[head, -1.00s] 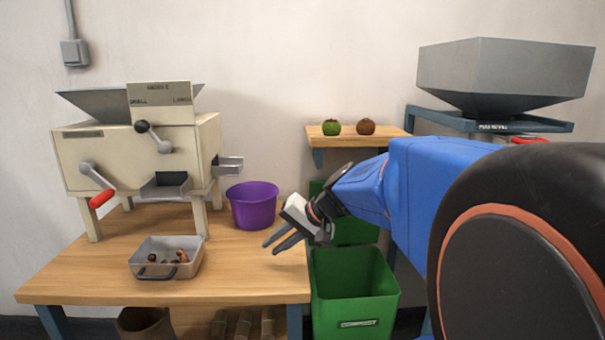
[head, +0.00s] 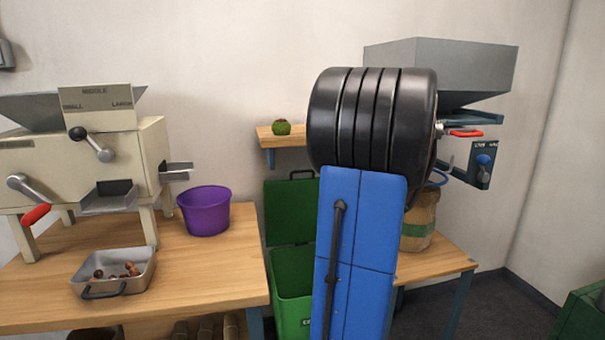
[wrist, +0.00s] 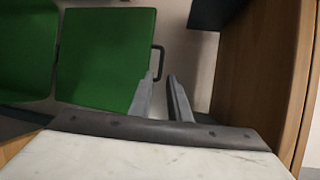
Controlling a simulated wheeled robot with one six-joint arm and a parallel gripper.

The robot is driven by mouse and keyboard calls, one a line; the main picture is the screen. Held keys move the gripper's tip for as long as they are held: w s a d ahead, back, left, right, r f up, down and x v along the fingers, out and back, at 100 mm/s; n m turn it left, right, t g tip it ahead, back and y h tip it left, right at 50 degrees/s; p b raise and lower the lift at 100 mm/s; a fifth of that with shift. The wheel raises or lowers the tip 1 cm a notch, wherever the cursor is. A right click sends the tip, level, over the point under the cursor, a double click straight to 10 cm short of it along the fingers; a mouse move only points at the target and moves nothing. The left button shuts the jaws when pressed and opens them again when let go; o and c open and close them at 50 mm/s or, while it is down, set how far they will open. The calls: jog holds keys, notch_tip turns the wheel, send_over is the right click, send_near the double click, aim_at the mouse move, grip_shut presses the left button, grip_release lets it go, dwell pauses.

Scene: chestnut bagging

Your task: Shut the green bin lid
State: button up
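The green bin (head: 292,300) stands right of the table's end, partly hidden by my arm. Its lid (head: 285,212) is up, leaning back near the wall, with a dark handle (head: 302,174) on its top edge. In the wrist view the lid (wrist: 105,55) fills the upper left, its handle (wrist: 159,62) on its right edge, and part of the bin (wrist: 25,45) shows beyond. My arm hides the gripper in the head view.
The wooden table (head: 210,275) holds a purple bucket (head: 206,210), a tray of chestnuts (head: 115,273) and a cream sorting machine (head: 90,150). A small shelf (head: 265,138) is above the bin. A grey hopper (head: 440,68) and a sack (head: 420,220) are at right.

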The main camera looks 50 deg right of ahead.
aim_at(304, 172)
jog(key=x, duration=0.5)
jog(key=d+x, duration=0.1)
jog(key=x, duration=1.1)
jog(key=shift+s+d+r, duration=0.15)
jog(key=shift+d, duration=0.25)
grip_shut()
